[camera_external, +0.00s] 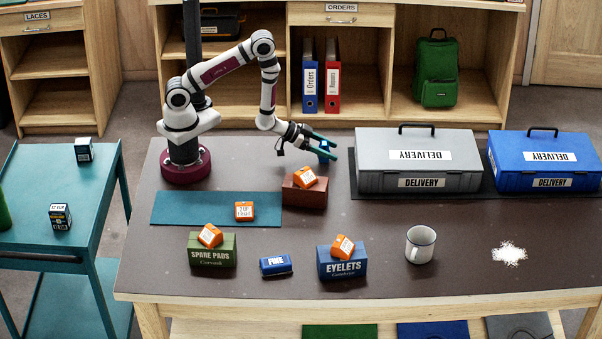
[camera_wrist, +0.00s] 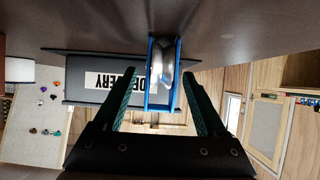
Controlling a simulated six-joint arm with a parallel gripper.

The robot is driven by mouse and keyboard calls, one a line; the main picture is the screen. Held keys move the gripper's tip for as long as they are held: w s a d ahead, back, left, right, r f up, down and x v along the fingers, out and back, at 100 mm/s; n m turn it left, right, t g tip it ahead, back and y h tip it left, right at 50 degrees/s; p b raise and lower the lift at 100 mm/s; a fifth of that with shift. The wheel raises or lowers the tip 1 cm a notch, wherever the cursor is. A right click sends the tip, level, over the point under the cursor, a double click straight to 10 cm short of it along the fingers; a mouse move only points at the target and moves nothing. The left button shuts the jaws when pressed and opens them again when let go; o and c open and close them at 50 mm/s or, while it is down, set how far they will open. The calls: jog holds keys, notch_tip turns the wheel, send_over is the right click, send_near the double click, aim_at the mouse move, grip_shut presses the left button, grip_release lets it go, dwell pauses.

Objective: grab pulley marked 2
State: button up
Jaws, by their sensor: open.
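A blue pulley (camera_external: 324,147) with a silver wheel stands on the dark table near the back edge, behind the brown block. It also shows in the wrist view (camera_wrist: 162,65), where its blue side plates and metal wheel are seen up close. No number on it can be read. My gripper (camera_external: 331,150) is open, with its green fingers on either side of the pulley. In the wrist view the fingers (camera_wrist: 159,82) are apart, with the pulley between and a little beyond their tips; a gap shows on both sides.
A grey delivery case (camera_external: 375,165) stands just right of my gripper, with a blue case (camera_external: 548,180) beyond. A brown block (camera_external: 296,196) with an orange box (camera_external: 305,177) on it is close in front. A white mug (camera_external: 420,246) stands farther forward.

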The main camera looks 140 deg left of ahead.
jog(key=shift+w+a+f, duration=0.35)
jog(key=shift+w+a, duration=0.05)
jog(key=shift+w, duration=0.05)
grip_shut()
jog(key=shift+r, duration=0.15)
